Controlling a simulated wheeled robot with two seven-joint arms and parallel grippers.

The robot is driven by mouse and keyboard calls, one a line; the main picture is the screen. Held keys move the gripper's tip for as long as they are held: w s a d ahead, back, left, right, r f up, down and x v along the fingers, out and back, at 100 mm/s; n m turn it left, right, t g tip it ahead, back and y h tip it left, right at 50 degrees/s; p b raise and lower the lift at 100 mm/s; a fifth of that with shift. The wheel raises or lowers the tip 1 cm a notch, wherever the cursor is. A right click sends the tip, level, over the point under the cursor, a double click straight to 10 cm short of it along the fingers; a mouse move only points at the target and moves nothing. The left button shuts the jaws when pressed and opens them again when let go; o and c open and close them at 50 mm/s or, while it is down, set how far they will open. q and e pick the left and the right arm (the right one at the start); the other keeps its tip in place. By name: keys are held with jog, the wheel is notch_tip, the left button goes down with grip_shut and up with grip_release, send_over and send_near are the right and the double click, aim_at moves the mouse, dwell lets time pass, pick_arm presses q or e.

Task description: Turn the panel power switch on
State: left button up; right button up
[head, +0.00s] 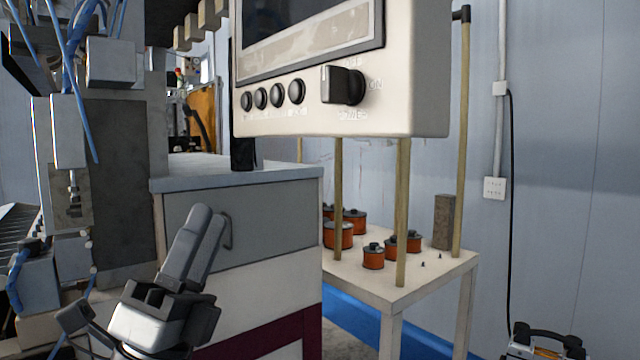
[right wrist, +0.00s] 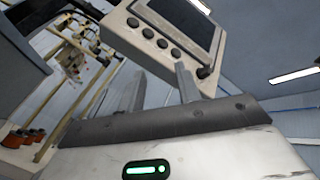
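The white control panel (head: 420,60) hangs at the upper middle of the head view. Its black power switch (head: 344,86) is a knob right of the round buttons, with "ON" printed to its right and "POWER" below. Its grip appears to stand upright, not turned toward "ON". It also shows in the right wrist view (right wrist: 206,73), beyond the right-hand finger. My right gripper (head: 210,214) is below and left of the panel, fingers pointing up, apart from the switch. In the right wrist view its fingers (right wrist: 159,70) are apart with nothing between them. My left gripper is not in view.
Several round black buttons (head: 262,98) line up left of the switch. A grey-topped cabinet (head: 245,215) stands below the panel, behind my right gripper. A white table (head: 385,290) with orange spools (head: 373,257) and yellow posts (head: 403,215) stands at the right.

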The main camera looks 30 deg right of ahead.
jog(key=s+a+r+m+g+y, duration=0.2)
jog(key=s+a+r+m+g, duration=0.2)
jog(key=s+r+m+g, duration=0.5)
jog(key=m+t+y+b, duration=0.1)
jog(key=m+y, duration=0.2)
jog(key=m, duration=0.2)
send_near(324, 85)
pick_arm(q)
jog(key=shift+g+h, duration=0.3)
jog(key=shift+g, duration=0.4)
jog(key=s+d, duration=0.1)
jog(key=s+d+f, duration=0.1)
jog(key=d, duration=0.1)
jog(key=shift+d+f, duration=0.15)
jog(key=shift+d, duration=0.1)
pick_arm(e)
jog(key=x, duration=0.9)
jog(key=shift+d+r, duration=0.1)
jog(key=shift+d, duration=0.15)
jog(key=shift+y, duration=0.3)
grip_shut()
